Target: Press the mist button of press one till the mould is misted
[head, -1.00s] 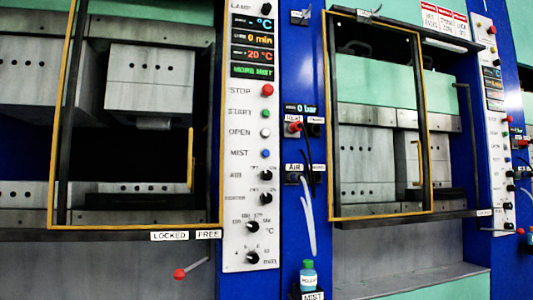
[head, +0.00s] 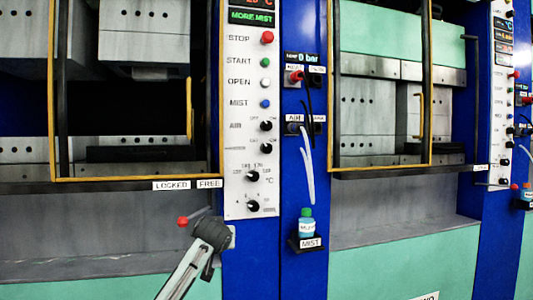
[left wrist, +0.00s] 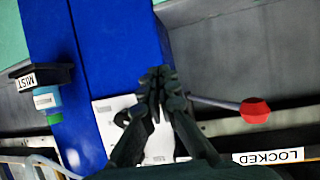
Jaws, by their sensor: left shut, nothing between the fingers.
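Press one's white control panel (head: 248,130) stands in the middle left of the head view. Its blue mist button (head: 265,104) sits beside the word MIST, below the white OPEN button. The green display (head: 251,17) reads MORE MIST. The mould is not clearly visible in the press. My left gripper (head: 210,233) is below and left of the panel, near the red-knobbed lever (head: 183,221), and well below the mist button. In the left wrist view the gripper's dark fingers (left wrist: 157,80) are together and empty, with part of the panel (left wrist: 108,125) behind them. My right gripper is not in view.
A yellow-framed guard (head: 52,100) covers the press opening. The lever (left wrist: 254,110) juts out close to the fingers in the wrist view. A mist bottle (head: 307,226) stands on a small black shelf on the blue column. A second press (head: 400,68) is at the right.

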